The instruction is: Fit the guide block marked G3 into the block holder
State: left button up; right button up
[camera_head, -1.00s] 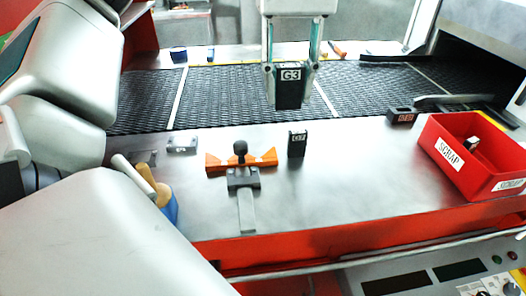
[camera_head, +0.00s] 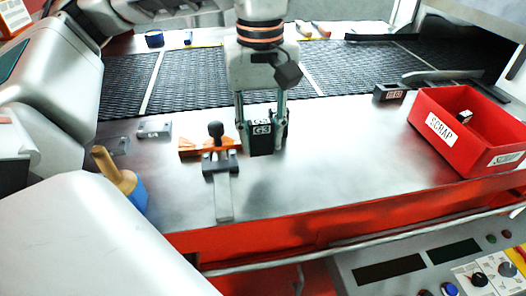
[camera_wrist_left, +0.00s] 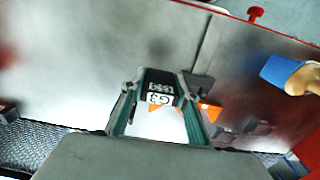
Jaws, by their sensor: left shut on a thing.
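My left gripper (camera_head: 262,132) is shut on the dark guide block marked G3 (camera_head: 262,142). The block is upright, low over the metal table; I cannot tell whether it touches. In the left wrist view the G3 block (camera_wrist_left: 158,97) sits between the fingertips (camera_wrist_left: 155,88), its white label showing. Just left of it in the head view is an orange-winged fixture with a black knob and grey lever (camera_head: 220,163), which looks like the block holder. Its orange part also shows in the left wrist view (camera_wrist_left: 211,111). My right gripper is not in view.
A red SCRAP bin (camera_head: 462,150) stands at the right, with a dark block with a red label (camera_head: 389,92) behind its left side. The black mesh belt (camera_head: 205,90) runs behind.

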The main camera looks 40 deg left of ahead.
aim_at(261, 154)
pick_arm(q)
notch_tip(261, 154, down, 4)
jog(key=shift+r+b, duration=0.15)
jog(key=shift+b, duration=0.25)
jog(key=shift+f, duration=0.25)
jog(key=shift+r, duration=0.1)
jog(key=o, duration=1.2)
jog(key=shift+f, duration=0.2)
jog(key=shift+c, duration=0.2)
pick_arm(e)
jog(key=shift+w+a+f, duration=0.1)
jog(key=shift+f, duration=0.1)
